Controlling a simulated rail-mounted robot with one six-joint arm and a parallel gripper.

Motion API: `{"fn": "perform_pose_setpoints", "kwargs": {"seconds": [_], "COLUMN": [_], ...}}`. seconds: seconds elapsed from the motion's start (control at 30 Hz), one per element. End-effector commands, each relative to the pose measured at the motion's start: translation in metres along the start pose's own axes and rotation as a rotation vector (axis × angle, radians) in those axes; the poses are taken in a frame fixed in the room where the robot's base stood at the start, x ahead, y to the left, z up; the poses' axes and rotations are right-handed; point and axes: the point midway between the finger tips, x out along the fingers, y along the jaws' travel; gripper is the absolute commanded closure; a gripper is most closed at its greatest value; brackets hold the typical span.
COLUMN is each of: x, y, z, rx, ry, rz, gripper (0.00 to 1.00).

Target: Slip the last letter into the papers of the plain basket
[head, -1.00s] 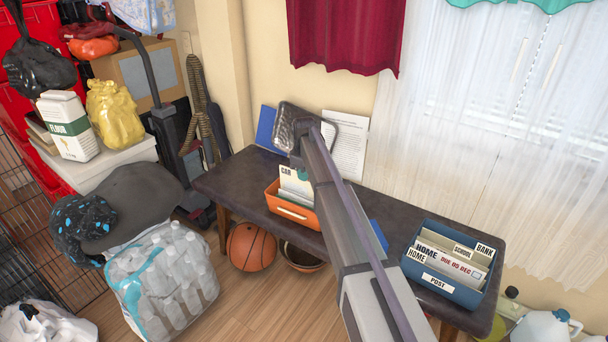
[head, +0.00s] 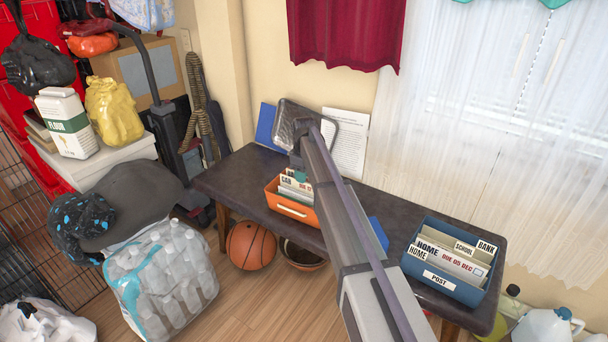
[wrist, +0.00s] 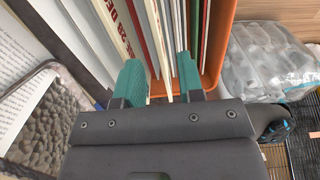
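The orange basket (head: 292,210), with no word on its front, stands on the dark bench and holds upright papers, one tabbed CAR. Its orange rim (wrist: 222,45) also shows in the wrist view. My gripper (wrist: 159,78) is over this basket, its two teal fingers pointing down among the papers. The fingers stand apart, with thin paper edges between them, not visibly pinched. A letter with red DUE print (wrist: 118,28) stands just left of the left finger. It also shows in the head view (head: 293,186).
A blue basket (head: 440,291) labelled POST, with HOME, SCHOOL and BANK cards, stands at the bench's right end. A grey textured object (wrist: 45,120) and a printed sheet (wrist: 25,50) are close left of my gripper. Bare bench top (head: 235,178) lies left of the orange basket.

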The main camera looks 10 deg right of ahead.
Motion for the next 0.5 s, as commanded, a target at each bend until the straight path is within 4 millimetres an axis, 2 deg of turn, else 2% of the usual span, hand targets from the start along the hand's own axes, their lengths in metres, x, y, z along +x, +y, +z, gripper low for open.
{"fn": "perform_pose_setpoints", "kwargs": {"seconds": [0.17,0.5], "x": [-0.015,-0.096], "y": [0.0,0.0], "z": [0.0,0.0], "rx": [0.0,0.0], "ry": [0.0,0.0], "rz": [0.0,0.0], "gripper": [0.65,0.65]}}
